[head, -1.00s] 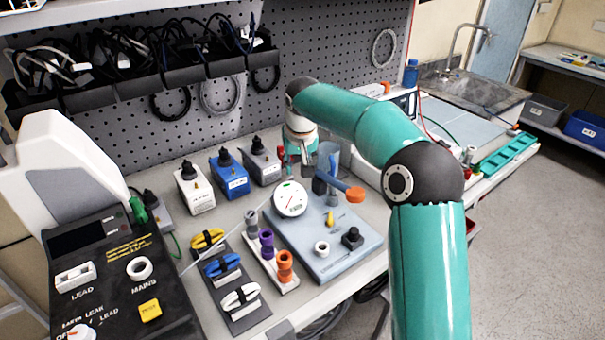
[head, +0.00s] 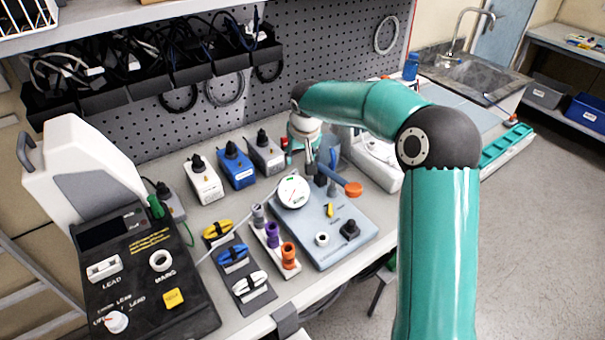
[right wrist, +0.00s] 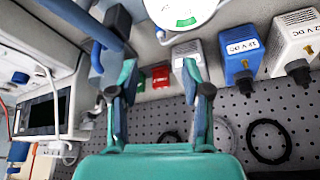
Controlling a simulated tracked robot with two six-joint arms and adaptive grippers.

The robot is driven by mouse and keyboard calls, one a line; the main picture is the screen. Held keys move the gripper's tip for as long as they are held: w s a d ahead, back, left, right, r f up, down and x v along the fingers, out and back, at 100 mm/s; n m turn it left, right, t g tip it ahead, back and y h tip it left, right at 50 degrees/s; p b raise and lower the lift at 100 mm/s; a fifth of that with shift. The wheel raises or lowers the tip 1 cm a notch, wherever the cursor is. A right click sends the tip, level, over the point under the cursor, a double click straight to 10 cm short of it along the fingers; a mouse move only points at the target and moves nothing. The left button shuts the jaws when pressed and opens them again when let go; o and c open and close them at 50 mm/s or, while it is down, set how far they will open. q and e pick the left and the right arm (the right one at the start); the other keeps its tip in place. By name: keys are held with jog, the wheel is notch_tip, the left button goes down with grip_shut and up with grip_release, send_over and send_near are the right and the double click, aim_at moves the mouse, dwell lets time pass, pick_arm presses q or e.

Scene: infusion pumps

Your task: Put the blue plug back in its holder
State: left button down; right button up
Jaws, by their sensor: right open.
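I see a small blue plug-like piece (head: 233,255) lying between a yellow one and a white one on a dark tray (head: 262,298) at the front of the bench. I cannot tell for sure that it is the blue plug. A white rack (head: 290,272) beside it holds grey, purple and orange plugs. My right gripper (head: 311,168) is behind the round white gauge, far back from the tray. In the right wrist view my right gripper (right wrist: 160,78) is open, with nothing between its fingers. My left gripper is not in view.
The gauge (head: 293,191) stands on a grey-blue base (head: 335,252) with a blue, orange-ended lever. White, blue (head: 236,166) and grey boxes line the pegboard. Red (right wrist: 160,76) and green blocks lie beyond the fingers. A black-panelled tester (head: 150,285) fills the left.

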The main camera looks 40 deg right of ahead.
jog(key=p+x, duration=0.1)
jog(key=x, duration=0.7)
jog(key=shift+p, duration=0.3)
jog(key=shift+w+d+f+p, duration=0.15)
jog(key=shift+w+f+p, duration=0.05)
jog(key=shift+f+p, duration=0.25)
jog(key=p+x, duration=0.1)
jog(key=x, duration=0.2)
jog(key=shift+w+f+p, duration=0.15)
jog(key=shift+p, duration=0.25)
jog(key=shift+w+d+f, duration=0.1)
jog(key=shift+w+f, duration=0.05)
jog(key=shift+f, duration=0.3)
grip_shut()
